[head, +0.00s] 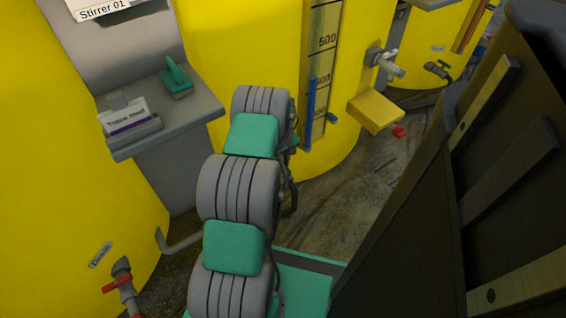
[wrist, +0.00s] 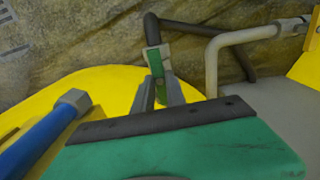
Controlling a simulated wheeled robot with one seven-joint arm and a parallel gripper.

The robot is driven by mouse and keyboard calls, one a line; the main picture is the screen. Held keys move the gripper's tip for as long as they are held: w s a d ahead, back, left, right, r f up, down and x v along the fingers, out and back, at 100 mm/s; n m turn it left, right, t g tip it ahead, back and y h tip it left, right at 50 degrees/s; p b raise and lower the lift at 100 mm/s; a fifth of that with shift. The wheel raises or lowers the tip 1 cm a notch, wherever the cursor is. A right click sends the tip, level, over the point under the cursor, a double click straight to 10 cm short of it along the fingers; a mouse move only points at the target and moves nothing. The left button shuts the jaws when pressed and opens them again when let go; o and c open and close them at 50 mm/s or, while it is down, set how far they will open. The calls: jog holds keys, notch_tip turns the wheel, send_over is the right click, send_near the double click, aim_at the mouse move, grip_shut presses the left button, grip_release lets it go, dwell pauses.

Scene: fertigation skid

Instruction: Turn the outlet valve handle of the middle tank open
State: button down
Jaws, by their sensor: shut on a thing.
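The middle tank (head: 240,50) is yellow, with a level scale and a blue bar on its front. In the head view my arm covers its outlet valve and my gripper. In the wrist view my gripper (wrist: 158,97) is at the outlet valve (wrist: 154,58), which joins a dark bent pipe. Its two grey fingers are shut on the green valve handle (wrist: 158,88), one finger on each side. The handle is small here and partly hidden, so its exact angle is hard to tell.
A blue bar (wrist: 45,135) lies close left of my gripper. A pale bent pipe (wrist: 225,45) stands to its right. A left tank valve has a red handle (head: 117,283), a right tank valve a green one (head: 443,65). A yellow box (head: 376,112) juts out. A dark panel (head: 400,240) stands right.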

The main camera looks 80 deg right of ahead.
jog(key=c, duration=1.4)
grip_release()
jog(key=shift+o, duration=0.2)
notch_tip(320, 180, up, 8)
jog(key=p, duration=0.3)
jog(key=shift+f, duration=0.1)
